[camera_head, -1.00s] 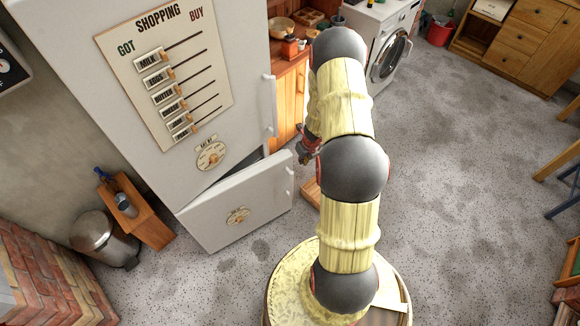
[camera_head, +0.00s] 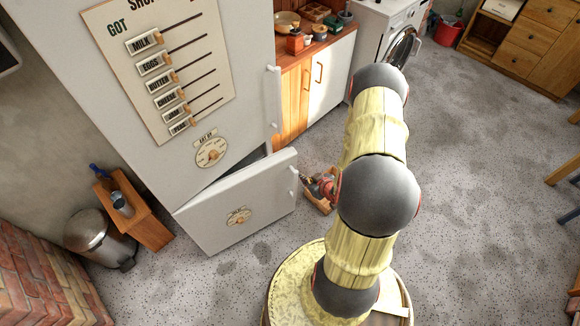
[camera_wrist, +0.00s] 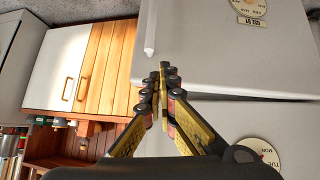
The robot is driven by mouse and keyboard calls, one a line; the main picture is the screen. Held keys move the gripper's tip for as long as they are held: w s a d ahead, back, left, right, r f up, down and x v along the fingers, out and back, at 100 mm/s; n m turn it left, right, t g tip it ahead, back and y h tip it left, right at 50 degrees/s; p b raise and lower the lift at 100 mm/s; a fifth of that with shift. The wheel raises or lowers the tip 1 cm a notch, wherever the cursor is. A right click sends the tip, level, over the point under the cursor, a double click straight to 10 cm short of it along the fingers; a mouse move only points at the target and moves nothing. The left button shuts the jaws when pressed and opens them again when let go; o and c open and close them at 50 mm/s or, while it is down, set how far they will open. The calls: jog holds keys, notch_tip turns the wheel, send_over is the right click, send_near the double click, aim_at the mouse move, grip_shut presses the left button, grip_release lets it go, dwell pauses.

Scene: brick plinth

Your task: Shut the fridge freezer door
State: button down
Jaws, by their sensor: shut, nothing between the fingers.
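The white freezer door (camera_head: 250,200) is the lower door of the fridge (camera_head: 170,100). In the head view it stands ajar, with a dark gap along its top edge. Its handle (camera_head: 294,180) is on the right edge. The upper door looks closed. My gripper (camera_head: 304,176) is just right of that handle; whether it touches is unclear. In the wrist view, which is upside down, my shut, empty fingers (camera_wrist: 163,72) overlap the freezer door (camera_wrist: 235,55) near its handle (camera_wrist: 150,30). The upper door (camera_wrist: 225,125) is below them there.
Wooden and white cabinets (camera_head: 328,80) stand right of the fridge, with a washing machine (camera_head: 395,35) beyond. A metal bin (camera_head: 95,237) and a wooden stand (camera_head: 145,222) are to the left. A low wooden item is partly hidden behind my gripper.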

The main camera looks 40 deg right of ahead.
jog(key=shift+m, duration=0.9)
jog(key=shift+w+d+f+b, duration=0.5)
jog(key=shift+w+f, duration=0.55)
jog(key=shift+w, duration=0.9)
jog(key=shift+w+d+f+b, duration=0.2)
jog(key=shift+w+f+b, duration=0.7)
jog(key=shift+w, duration=1.05)
jog(key=shift+w+d+f+b, duration=0.4)
jog(key=shift+w+f, duration=0.75)
jog(key=shift+w, duration=0.8)
jog(key=shift+w, duration=0.1)
